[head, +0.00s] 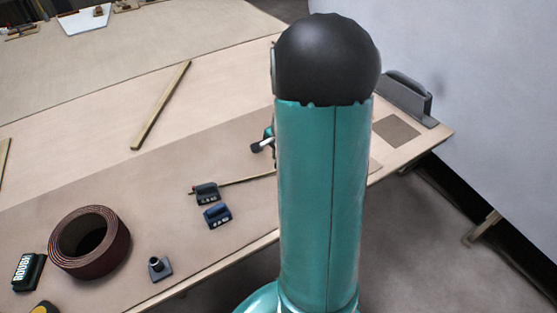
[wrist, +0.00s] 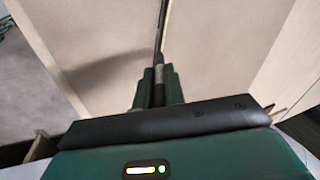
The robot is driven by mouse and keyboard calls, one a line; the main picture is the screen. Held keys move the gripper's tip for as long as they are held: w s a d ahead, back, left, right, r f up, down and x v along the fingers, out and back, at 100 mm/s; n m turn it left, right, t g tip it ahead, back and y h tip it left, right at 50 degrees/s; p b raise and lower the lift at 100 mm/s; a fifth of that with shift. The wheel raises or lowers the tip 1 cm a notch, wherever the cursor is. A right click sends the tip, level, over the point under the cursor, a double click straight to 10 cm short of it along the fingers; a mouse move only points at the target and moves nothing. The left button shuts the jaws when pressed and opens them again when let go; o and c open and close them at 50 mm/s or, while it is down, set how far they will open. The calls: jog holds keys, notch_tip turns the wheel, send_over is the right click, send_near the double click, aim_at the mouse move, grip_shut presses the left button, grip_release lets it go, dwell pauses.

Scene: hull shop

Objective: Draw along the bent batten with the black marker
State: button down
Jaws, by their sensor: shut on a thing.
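My gripper (wrist: 154,82) is in the wrist view, its dark green fingers shut on a slim dark thing with a grey band, which looks like the black marker (wrist: 159,72). Its far tip is too small to make out. A thin pale strip (wrist: 167,14), apparently the batten, runs away beyond the fingertips; I cannot tell whether the marker touches it. In the head view, the thin batten (head: 248,180) runs from a dark weight (head: 206,193) to behind my arm. A second dark weight (head: 217,215) sits just in front of the first. My arm hides most of the gripper there.
A brown tape roll (head: 89,243), a black block marked ROUGH (head: 28,271) and a small grey knobbed piece (head: 159,268) lie on the table at left. A loose wooden strip (head: 160,106) lies farther back. A grey holder (head: 405,98) stands at the right corner.

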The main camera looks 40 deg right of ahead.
jog(key=shift+r, duration=5)
